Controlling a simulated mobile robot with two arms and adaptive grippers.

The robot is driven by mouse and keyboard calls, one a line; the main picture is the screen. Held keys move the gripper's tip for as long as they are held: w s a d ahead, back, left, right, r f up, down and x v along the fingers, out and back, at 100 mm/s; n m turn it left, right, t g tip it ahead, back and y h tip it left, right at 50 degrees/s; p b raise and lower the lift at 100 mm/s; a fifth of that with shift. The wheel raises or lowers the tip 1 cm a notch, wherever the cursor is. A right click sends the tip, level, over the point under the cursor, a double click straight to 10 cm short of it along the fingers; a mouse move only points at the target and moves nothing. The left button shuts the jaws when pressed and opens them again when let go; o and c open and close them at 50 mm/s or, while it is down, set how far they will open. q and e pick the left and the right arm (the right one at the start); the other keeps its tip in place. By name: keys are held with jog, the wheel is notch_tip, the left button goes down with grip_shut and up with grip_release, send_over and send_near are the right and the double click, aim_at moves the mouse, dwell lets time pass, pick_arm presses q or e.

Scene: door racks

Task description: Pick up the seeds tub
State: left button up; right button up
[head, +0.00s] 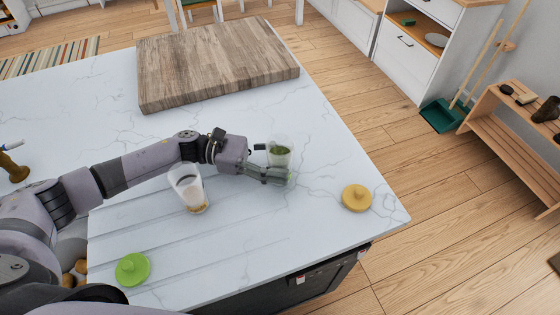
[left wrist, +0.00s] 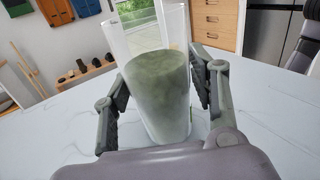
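A clear tub with green contents (head: 279,153) stands on the white counter at the end of my left arm. It also shows large in the left wrist view (left wrist: 160,95). My left gripper (head: 266,163) is around this tub, one finger on each side; in the left wrist view (left wrist: 158,105) small gaps show between the fingers and the tub. A second clear tub (head: 187,185), with pale contents low inside, stands on the near side of my left forearm. No readable label tells which tub holds seeds. My right gripper is not in view.
A yellow knobbed lid (head: 356,197) lies near the counter's right corner, and a green lid (head: 132,269) lies near the front edge. A large wooden board (head: 215,62) lies at the back. The counter (head: 325,150) right of the gripper is clear.

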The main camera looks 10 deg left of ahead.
pick_arm(q)
jog(key=c, duration=0.9)
jog(key=shift+c, duration=0.2)
jog(key=shift+r, duration=0.2)
